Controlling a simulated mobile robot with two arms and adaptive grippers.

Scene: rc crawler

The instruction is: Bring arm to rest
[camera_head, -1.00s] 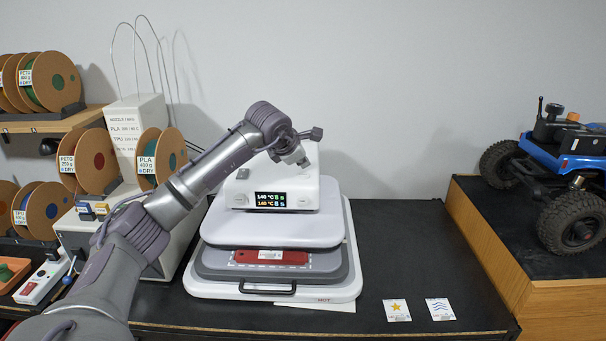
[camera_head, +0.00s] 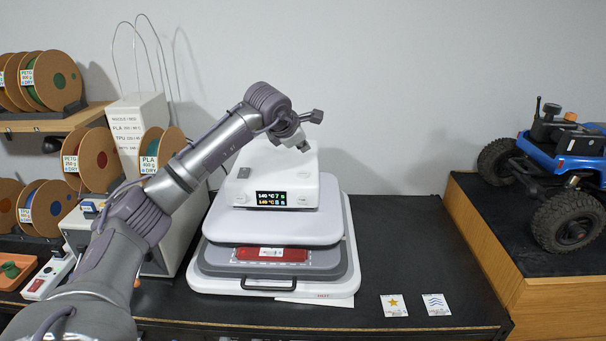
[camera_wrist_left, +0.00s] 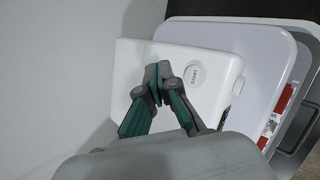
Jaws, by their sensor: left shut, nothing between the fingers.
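My left arm reaches in from the left, and its gripper (camera_head: 304,147) is above and behind the top of the white press (camera_head: 305,185) in the head view. In the left wrist view the two green-lined fingers (camera_wrist_left: 157,72) meet at their tips with nothing between them. Behind them, the round START button (camera_wrist_left: 194,75) shows on the white housing, apart from the fingers as far as I can tell. My right gripper is not in view.
The press has a lit display (camera_head: 270,199), and a red piece (camera_head: 272,254) lies on its lower plate. Filament spools (camera_head: 98,160) stand left. A blue crawler (camera_head: 565,155) sits on a wooden stand at right. Two small cards (camera_head: 394,305) lie on the black bench, otherwise clear right of the press.

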